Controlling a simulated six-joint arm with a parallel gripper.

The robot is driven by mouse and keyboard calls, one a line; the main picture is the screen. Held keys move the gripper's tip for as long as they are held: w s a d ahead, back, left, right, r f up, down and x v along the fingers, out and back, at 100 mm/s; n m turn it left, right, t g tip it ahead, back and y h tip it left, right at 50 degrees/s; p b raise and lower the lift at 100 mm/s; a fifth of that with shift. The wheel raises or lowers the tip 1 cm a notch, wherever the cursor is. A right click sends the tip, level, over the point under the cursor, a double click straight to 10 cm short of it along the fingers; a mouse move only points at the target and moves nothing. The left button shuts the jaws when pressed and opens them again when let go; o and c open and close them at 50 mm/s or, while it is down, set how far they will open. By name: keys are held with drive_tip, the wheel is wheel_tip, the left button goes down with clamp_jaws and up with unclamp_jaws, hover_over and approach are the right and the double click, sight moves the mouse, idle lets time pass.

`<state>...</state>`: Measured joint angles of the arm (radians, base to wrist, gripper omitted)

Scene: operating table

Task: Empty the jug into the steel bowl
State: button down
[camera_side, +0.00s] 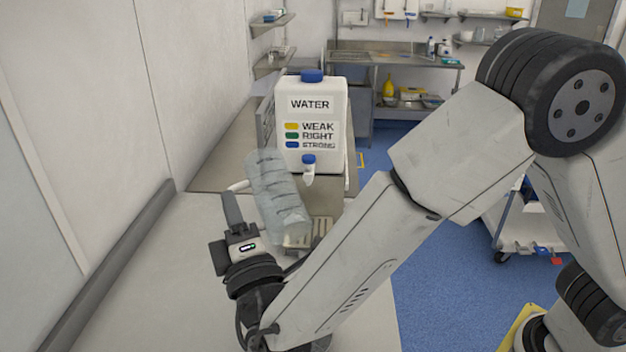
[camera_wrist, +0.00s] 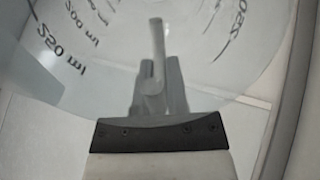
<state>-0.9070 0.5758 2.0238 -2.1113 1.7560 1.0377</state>
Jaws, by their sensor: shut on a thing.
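The jug (camera_side: 277,195) is a clear, greyish ribbed vessel in the middle of the side view, leaning with its upper end to the left. My gripper (camera_side: 234,205) is left of it, shut on its handle. In the wrist view, the handle (camera_wrist: 152,80) stands between the two fingers of my gripper (camera_wrist: 158,92), and the jug's clear wall (camera_wrist: 212,40) shows dark millilitre marks. I cannot tell how much liquid is in the jug. I cannot make out the steel bowl in either view.
A white water container (camera_side: 312,120) with a blue cap and tap stands just behind the jug. A slatted tray (camera_side: 321,229) is below its tap. The pale tabletop (camera_side: 150,270) is bare at left, beside the wall. A steel bench (camera_side: 400,58) stands farther back.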

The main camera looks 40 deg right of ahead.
idle(0.8)
drive_tip(key=f+g, duration=0.1)
drive_tip(key=w+f+g, duration=0.1)
drive_tip(key=f+g, duration=0.1)
drive_tip(key=f+g+y, duration=0.1)
drive_tip(key=f, duration=0.1)
drive_tip(key=shift+w+d+f, duration=0.2)
drive_tip(key=shift+d+f, duration=0.05)
drive_tip(key=shift+f+g, duration=0.1)
drive_tip(key=shift+g, duration=0.2)
drive_tip(key=shift+w+d+f+g+y, duration=0.1)
drive_tip(key=shift+w+f+g+y, duration=0.35)
drive_tip(key=shift+f+g, duration=1.55)
drive_tip(key=shift+w+d+f+g+y, duration=0.15)
drive_tip(key=shift+w+f+g+y, duration=0.55)
drive_tip(key=shift+f, duration=2.25)
drive_tip(key=shift+d+f+g+y, duration=0.1)
drive_tip(key=shift+f+g+y, duration=0.15)
drive_tip(key=shift+f+g, duration=1.85)
drive_tip(key=shift+w+f+g+y, duration=0.1)
drive_tip(key=shift+f+g+y, duration=0.2)
drive_tip(key=shift+f, duration=0.5)
drive_tip(key=shift+f, duration=0.1)
